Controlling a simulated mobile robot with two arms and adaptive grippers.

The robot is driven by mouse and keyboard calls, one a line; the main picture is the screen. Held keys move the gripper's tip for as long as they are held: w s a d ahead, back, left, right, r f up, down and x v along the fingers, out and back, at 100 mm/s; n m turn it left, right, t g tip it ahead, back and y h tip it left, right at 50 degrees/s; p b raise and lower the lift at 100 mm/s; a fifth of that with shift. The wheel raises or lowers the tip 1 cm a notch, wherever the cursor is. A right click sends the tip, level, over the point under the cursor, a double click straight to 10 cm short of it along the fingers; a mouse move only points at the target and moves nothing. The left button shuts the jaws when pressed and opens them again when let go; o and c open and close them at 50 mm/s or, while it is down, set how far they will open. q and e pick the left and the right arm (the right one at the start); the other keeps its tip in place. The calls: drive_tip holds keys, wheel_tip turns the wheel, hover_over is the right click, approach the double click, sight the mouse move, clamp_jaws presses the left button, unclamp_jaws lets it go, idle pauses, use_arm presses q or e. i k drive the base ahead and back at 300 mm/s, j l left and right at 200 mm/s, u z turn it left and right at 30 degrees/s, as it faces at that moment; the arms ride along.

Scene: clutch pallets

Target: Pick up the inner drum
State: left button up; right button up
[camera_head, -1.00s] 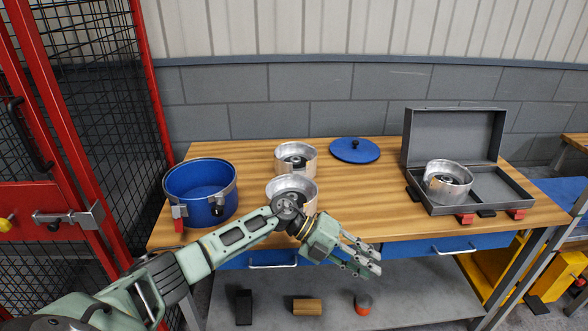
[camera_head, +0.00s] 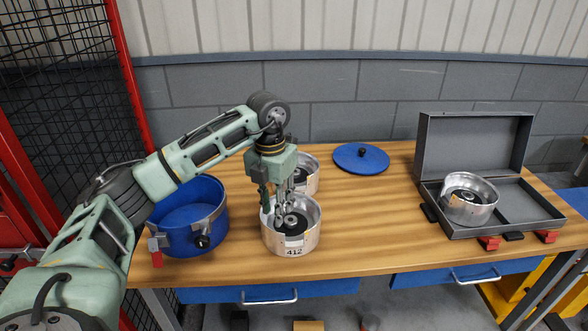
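Three silver metal drums with dark hubs are in view; I cannot tell from looks alone which is the inner drum. The front drum (camera_head: 308,238), marked 412, stands upright on the wooden table. A second drum (camera_head: 311,180) stands just behind it, partly hidden by my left gripper. A third drum (camera_head: 470,207) sits tilted in the grey case (camera_head: 512,227) at the right. My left gripper (camera_head: 276,212) points down at the front drum's left side, its fingers apart and overlapping the rim and opening in view. Contact cannot be told. My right gripper is not in view.
A blue pot (camera_head: 182,238) with metal clamps stands left of the front drum, close to my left arm. A blue lid (camera_head: 361,158) lies at the back. The table (camera_head: 365,235) is clear between the front drum and the case. Red mesh fencing (camera_head: 128,70) borders the left.

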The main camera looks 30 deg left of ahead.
sight(306, 175)
drive_tip(key=i+j, duration=0.85)
